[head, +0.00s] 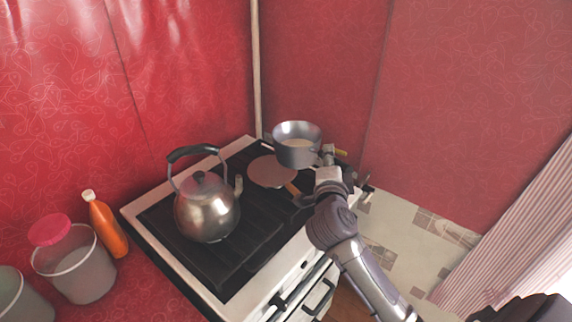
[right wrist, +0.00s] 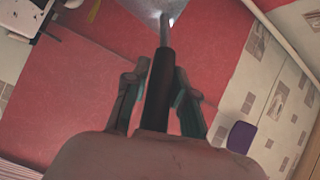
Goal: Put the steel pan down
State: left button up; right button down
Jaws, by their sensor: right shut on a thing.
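The steel pan (head: 297,153) is a small grey pot, roughly upright, at the back right of the stove in the head view. My right gripper (head: 328,160) is at its right side. In the right wrist view, the two fingers of my right gripper (right wrist: 160,88) are closed around the pan's black handle (right wrist: 157,95). Part of the steel pan (right wrist: 150,10) shows at the top edge there. The pan seems to be held above the stove (head: 165,245); the gap under it is hard to judge. My left gripper is not in view.
A steel kettle (head: 207,210) stands on the stove's left part. A flat round brownish disc (head: 270,172) lies just left of the pan. An orange bottle (head: 107,226) and a tub with a pink lid (head: 78,272) stand at the left. Red walls enclose the corner.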

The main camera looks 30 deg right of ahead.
aim_at(295, 168)
jog(key=w+a+f, duration=0.1)
jog(key=w+f, duration=0.1)
jog(key=w, duration=0.1)
jog(key=w+a+f+b, duration=0.1)
jog(key=w+f, duration=0.1)
jog(key=w, duration=0.2)
jog(key=w+f, duration=0.2)
jog(key=w, duration=0.2)
jog(key=shift+a, duration=0.4)
jog(key=shift+f+b, duration=0.55)
jog(key=shift+f, duration=1.55)
jog(key=c, duration=1.4)
grip_release()
jog(key=shift+f, duration=0.35)
jog(key=o, duration=0.5)
jog(key=shift+s, duration=0.1)
jog(key=shift+c, duration=0.2)
jog(key=shift+r, duration=0.1)
jog(key=shift+r, duration=0.1)
